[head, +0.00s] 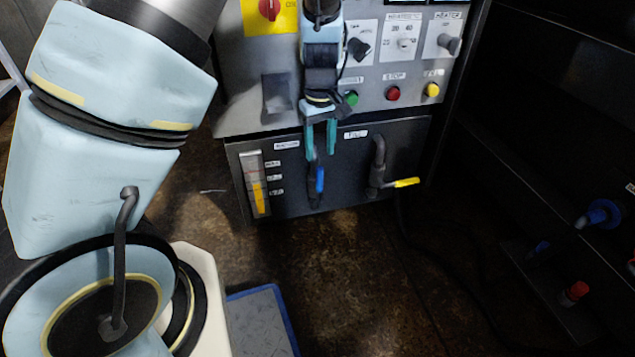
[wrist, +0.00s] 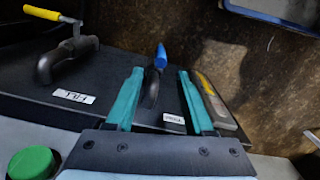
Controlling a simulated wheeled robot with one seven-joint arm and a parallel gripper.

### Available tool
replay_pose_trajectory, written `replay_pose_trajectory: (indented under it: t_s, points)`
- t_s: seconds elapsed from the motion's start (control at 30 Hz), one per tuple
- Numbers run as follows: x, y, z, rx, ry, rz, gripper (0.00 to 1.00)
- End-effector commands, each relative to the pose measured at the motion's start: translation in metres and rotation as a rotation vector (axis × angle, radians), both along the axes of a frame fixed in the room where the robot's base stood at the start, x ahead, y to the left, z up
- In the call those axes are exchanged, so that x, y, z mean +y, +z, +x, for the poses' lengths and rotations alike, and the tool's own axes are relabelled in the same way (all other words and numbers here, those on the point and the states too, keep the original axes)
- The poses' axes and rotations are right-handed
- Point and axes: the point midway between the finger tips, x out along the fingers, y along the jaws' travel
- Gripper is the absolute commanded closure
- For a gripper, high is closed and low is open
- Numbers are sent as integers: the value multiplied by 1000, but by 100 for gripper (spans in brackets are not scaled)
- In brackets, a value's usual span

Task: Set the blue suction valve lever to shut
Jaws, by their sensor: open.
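The blue suction valve lever (head: 320,179) hangs roughly vertical on its dark pipe at the lower front panel of the machine. It also shows in the wrist view (wrist: 160,57), beyond the fingertips and between their lines. My gripper (head: 320,153) is open, with its two teal fingers pointing down just above the lever in the head view. In the wrist view the fingers (wrist: 160,78) stand on either side of the dark valve stem, with gaps on both sides. I cannot tell whether either finger touches it. The fingers partly hide the valve's upper part in the head view.
A second valve with a yellow lever (head: 404,183), roughly horizontal, is to the right. A gauge with a yellow column (head: 258,190) is to the left. Green (head: 351,98), red (head: 393,93) and yellow (head: 432,90) buttons sit above. A dark shelf stands at right.

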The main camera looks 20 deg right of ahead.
Motion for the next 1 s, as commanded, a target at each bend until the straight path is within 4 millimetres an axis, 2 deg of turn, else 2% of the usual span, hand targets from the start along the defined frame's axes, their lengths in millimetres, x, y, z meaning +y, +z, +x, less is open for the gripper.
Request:
replay_pose_trajectory:
  t_s: [0.3, 0.5, 0.7, 1.0]
  points:
    - [1, -58, 0, 1, 1, 2, 47]
    - [1, -88, 0, 1, 1, 1, 47]
    - [1, -101, 0, 0, -1, 1, 47]
    - [1, -101, 0, 0, -1, 0, 47]
